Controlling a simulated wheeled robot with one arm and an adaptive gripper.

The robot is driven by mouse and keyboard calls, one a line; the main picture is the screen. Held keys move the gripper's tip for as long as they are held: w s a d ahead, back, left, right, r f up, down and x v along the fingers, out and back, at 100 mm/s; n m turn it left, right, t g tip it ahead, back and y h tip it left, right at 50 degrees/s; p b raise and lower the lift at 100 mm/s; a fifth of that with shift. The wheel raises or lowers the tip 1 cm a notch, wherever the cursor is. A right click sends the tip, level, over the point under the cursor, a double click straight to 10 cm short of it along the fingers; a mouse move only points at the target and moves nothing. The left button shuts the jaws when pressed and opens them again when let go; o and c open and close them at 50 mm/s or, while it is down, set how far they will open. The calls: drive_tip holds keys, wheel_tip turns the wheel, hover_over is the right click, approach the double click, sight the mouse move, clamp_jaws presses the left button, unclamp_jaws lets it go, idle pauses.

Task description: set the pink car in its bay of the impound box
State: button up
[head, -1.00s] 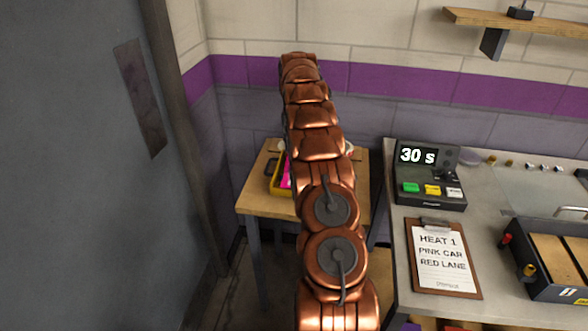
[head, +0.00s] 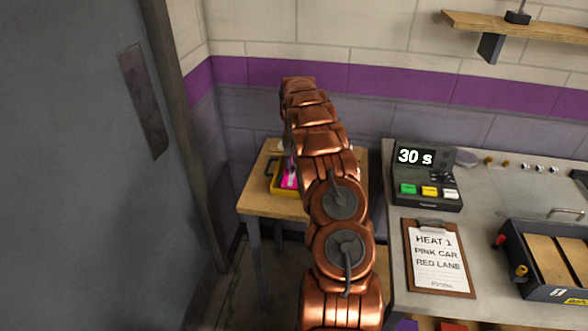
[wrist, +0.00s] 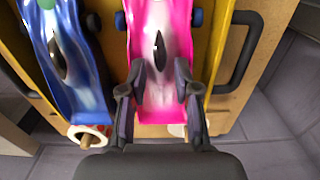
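The pink car (wrist: 160,25), with a white centre and a dark teardrop mark, lies lengthwise in the right bay of the yellow impound box (wrist: 218,35) in the wrist view. In the head view a bit of the pink car (head: 290,177) shows in the box (head: 287,194), partly behind my arm. My gripper (wrist: 160,75) is open, its two fingertips spread over the car's near part, with the car's body showing between them. I cannot tell whether the fingers touch it. The gripper is hidden in the head view.
A blue car (wrist: 65,60) lies left of the pink one. The box has a dark handle (wrist: 240,50) and stands on a small wooden table (head: 262,206) near the wall. A grey bench with a timer (head: 428,178) and clipboard (head: 437,258) is at right.

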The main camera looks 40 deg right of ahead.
clamp_jaws()
idle(0.5)
